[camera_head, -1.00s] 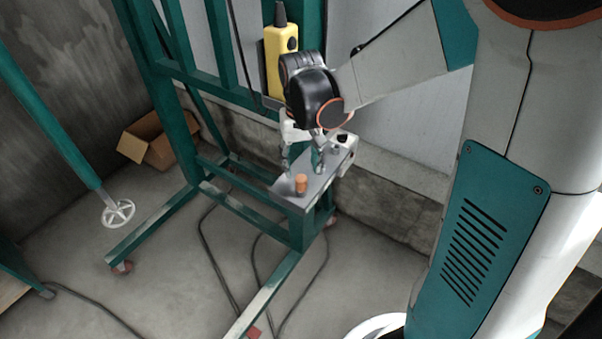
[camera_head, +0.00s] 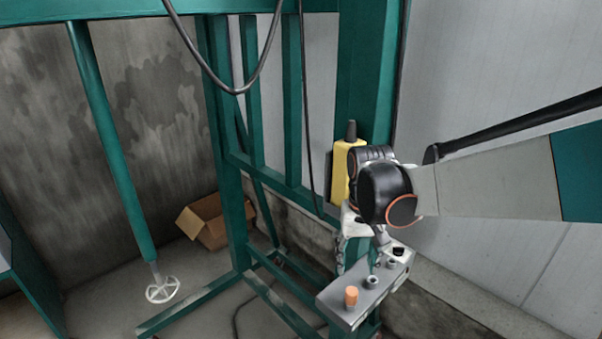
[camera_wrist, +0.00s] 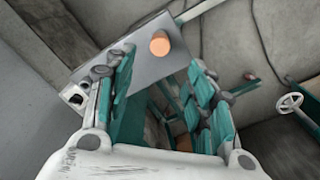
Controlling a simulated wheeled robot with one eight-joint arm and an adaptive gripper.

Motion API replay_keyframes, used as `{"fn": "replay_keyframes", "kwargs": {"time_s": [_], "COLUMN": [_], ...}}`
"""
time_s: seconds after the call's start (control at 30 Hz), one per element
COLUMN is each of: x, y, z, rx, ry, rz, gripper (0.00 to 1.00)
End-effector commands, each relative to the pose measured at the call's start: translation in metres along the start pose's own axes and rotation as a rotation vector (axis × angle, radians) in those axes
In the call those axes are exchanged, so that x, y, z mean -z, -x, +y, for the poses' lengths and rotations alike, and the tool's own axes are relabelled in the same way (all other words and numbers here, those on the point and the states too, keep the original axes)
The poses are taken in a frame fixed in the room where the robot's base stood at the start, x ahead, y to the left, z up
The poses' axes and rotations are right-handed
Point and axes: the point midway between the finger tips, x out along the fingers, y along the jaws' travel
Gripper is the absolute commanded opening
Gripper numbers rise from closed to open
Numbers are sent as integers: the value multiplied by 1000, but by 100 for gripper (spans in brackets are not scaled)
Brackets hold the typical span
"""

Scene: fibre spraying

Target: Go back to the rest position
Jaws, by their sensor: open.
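My gripper (camera_head: 362,256) is open and empty. It is close to the small grey control shelf (camera_head: 345,312) on the green frame, pointing downwards in the head view. In the wrist view, its two green-padded fingers (camera_wrist: 160,88) are spread wide with nothing between them. An orange knob (camera_head: 351,296) stands on the shelf, and it also shows in the wrist view (camera_wrist: 160,43) beyond the fingertips. Whether a finger touches the shelf cannot be told.
A yellow pendant (camera_head: 341,172) hangs on the green frame (camera_head: 236,190) right beside my wrist. Black cables (camera_head: 240,85) loop down from above. A cardboard box (camera_head: 208,222) and a white handwheel (camera_head: 163,289) are at the left. A pale wall (camera_head: 470,70) stands behind my arm.

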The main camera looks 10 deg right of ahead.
Motion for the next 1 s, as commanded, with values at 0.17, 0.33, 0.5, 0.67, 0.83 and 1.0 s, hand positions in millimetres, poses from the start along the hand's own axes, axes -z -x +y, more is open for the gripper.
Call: {"fn": "replay_keyframes", "kwargs": {"time_s": [0.17,0.33,0.5,0.67,0.83,1.0], "x": [-18,-44,-72,-97,-122,-139], "y": [10,24,31,32,27,21], "z": [3,6,10,14,17,20], "rx": [8,21,31,38,42,44], "ry": [13,37,61,83,105,122], "rz": [61,167,275,377,483,566], "gripper": [50,50,50,50,50,50]}}
